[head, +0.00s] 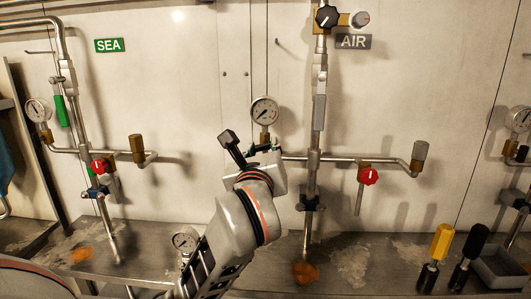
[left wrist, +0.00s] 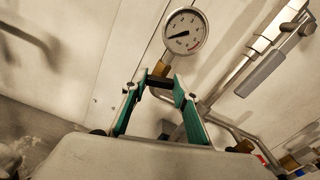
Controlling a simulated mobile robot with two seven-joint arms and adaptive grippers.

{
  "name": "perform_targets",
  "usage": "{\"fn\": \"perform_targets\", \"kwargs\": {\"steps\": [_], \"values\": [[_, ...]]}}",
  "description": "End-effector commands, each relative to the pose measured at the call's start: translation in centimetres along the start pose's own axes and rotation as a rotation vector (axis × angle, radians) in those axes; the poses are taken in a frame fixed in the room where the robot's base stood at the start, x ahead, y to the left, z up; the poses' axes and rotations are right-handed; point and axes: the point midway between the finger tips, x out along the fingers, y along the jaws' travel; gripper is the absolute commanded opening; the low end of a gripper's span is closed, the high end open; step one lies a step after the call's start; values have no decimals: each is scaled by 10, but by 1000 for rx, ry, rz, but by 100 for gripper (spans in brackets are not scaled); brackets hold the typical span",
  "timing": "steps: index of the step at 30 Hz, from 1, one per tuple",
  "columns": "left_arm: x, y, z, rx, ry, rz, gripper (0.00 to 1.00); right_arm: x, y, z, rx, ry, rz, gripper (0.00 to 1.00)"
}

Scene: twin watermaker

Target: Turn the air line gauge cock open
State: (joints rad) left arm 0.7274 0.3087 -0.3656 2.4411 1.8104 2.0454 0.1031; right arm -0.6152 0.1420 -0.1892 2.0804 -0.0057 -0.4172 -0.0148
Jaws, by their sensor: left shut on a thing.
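The air line gauge (head: 264,110) is a round white dial on the branch left of the vertical AIR pipe. It also shows large in the left wrist view (left wrist: 185,31). The brass gauge cock (head: 264,138) sits just under the dial, its brass part also visible in the left wrist view (left wrist: 163,68). My left gripper (head: 264,149) is at the cock, just below the gauge. In the left wrist view its green fingers (left wrist: 162,85) are shut on the cock's dark handle (left wrist: 159,81). In the head view the gripper hides most of the handle. My right gripper is not in view.
The AIR pipe (head: 319,115) stands close right of my left gripper, with a red knob (head: 369,176) on its right branch. The SEA pipework (head: 75,125) is at left. Yellow (head: 440,243) and black (head: 474,243) handled tools stand at the bench's right, beside a grey tray (head: 498,268).

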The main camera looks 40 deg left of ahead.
Motion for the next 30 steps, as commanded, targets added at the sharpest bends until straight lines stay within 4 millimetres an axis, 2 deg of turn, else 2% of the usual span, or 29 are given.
{"fn": "perform_targets", "kwargs": {"steps": [1,4,9,21,30], "values": [[1,0,-6,-45,7,0,7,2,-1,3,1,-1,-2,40],[1,1,-7,-141,8,1,7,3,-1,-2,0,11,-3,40],[1,1,-7,-302,8,2,7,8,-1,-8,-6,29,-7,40],[1,1,-6,-681,6,3,7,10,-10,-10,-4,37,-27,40],[0,1,-3,-958,3,1,7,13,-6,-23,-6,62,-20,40]]}}
